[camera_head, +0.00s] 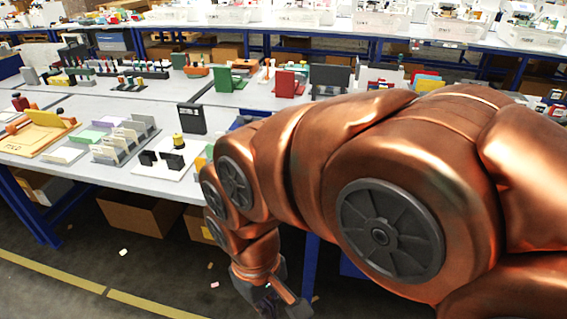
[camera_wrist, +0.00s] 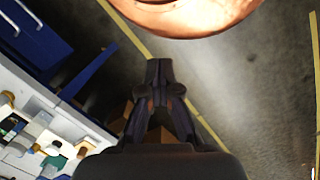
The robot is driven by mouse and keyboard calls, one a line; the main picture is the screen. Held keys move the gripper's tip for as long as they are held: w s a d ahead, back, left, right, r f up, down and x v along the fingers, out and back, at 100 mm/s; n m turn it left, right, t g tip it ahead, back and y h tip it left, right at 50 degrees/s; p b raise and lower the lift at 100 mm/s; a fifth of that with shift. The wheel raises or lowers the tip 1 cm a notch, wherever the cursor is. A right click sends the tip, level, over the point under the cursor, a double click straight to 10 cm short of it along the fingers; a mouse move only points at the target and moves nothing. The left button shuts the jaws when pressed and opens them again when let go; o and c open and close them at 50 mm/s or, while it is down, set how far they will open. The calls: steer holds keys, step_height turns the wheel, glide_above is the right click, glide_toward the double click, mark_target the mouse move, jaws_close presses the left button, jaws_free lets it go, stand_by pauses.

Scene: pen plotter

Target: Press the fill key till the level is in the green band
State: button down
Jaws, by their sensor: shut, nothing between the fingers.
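My gripper (camera_head: 272,300) hangs low in front of the near table, below the height of its top, at the bottom of the head view. In the wrist view its two dark fingers meet at the tips (camera_wrist: 158,78), shut with nothing between them. I cannot make out the fill key, the level or the green band in either view. My copper-coloured arm hides the right part of the near table. A white plate (camera_head: 158,172) with small black blocks and a yellow-topped piece lies near the table's front edge, left of my arm.
A blue leg (camera_head: 30,207) and cardboard boxes (camera_head: 140,212) stand below.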

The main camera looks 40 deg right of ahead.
steer(key=shift+w, duration=0.1)
steer(key=w+d+f+m+t+y+b, duration=0.1)
steer(key=w+d+m+t+b, duration=0.4)
steer(key=w, duration=0.9)
steer(key=w+d+f+m+t+b, duration=0.1)
steer(key=w+d+m+b, duration=0.15)
steer(key=w+d, duration=0.85)
steer(key=w+d+m+t+h+b, duration=0.1)
steer(key=w+d, duration=0.3)
steer(key=d, duration=0.5)
steer(key=w+d+m+t+h+b, duration=0.1)
steer(key=w+d+m+t+b, duration=0.1)
steer(key=d, duration=0.7)
steer(key=w+d+m+t+h+b, duration=0.1)
steer(key=w+d+m+h+b, duration=0.1)
steer(key=w+d, duration=0.5)
steer(key=d+f, duration=0.1)
steer(key=d, duration=0.1)
steer(key=shift+d+b, duration=0.3)
steer(key=shift+b, duration=0.1)
steer(key=shift+f, duration=0.1)
step_height(320, 180, down, 7)
steer(key=b, duration=0.5)
steer(key=shift+r, duration=0.2)
steer(key=shift+f+b, duration=0.75)
steer(key=shift+f, duration=0.25)
steer(key=shift+w+f, duration=0.1)
steer(key=shift+f, duration=0.05)
